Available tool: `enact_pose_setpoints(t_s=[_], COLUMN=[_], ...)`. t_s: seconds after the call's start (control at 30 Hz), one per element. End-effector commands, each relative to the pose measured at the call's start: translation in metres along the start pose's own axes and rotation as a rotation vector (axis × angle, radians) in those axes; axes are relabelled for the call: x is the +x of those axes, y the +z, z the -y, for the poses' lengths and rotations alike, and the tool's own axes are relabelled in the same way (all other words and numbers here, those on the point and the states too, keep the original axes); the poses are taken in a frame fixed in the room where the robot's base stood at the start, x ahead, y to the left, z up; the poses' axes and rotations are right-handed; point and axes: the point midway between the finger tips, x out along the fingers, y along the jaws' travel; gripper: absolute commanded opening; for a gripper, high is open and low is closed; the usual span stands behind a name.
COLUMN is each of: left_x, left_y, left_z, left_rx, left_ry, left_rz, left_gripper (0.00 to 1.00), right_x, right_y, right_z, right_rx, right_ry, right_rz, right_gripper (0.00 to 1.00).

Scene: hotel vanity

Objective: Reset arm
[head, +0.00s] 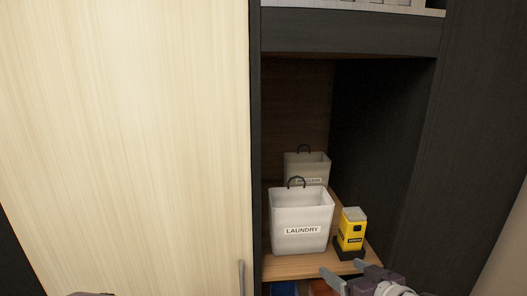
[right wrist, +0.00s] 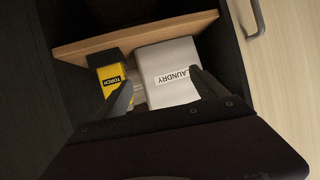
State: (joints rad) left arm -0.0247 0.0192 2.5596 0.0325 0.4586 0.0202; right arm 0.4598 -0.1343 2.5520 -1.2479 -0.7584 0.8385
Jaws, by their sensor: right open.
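My right gripper (head: 346,274) is at the bottom of the head view, in front of the shelf's front edge and below the yellow torch. Its two fingers are apart with nothing between them. My left gripper does not show; only a dark sliver, perhaps of my left arm, shows at the bottom left edge of the head view.
A second labelled bin (head: 306,167) stands behind. Blue (head: 284,289) and reddish (head: 320,288) items lie below. A pale door (head: 130,130) with a handle (head: 241,277) fills the left.

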Motion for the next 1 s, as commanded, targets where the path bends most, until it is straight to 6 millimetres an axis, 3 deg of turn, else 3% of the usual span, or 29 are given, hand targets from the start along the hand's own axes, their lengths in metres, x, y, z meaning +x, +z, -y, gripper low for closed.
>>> enact_pose_setpoints(t_s=[0.03, 0.17, 0.27, 0.3, 0.4, 0.53, 0.7, 1.0], left_x=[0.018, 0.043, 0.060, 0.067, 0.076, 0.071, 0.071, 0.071], left_y=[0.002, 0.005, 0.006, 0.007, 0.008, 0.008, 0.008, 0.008], left_z=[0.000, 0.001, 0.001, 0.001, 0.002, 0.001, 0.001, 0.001], left_rx=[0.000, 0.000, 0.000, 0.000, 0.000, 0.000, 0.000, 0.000], left_ry=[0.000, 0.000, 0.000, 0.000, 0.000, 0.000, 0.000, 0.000], left_rz=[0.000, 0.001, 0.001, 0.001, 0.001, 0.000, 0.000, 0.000], left_gripper=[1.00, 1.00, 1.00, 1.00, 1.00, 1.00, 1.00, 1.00], right_x=[0.017, 0.050, 0.066, 0.069, 0.056, 0.006, -0.027, -0.027], right_y=[0.020, 0.062, 0.111, 0.136, 0.204, 0.261, 0.287, 0.286], right_z=[0.009, 0.016, 0.014, 0.013, 0.013, 0.025, 0.045, 0.044], right_rx=[0.017, 0.068, 0.105, 0.121, 0.172, 0.272, 0.255, 0.235], right_ry=[-0.012, 0.042, 0.128, 0.171, 0.269, 0.320, 0.253, 0.244], right_rz=[0.014, 0.088, 0.211, 0.286, 0.526, 0.838, 1.032, 1.032], right_gripper=[0.81, 0.81, 0.81, 0.81, 0.81, 0.81, 0.81, 0.81])
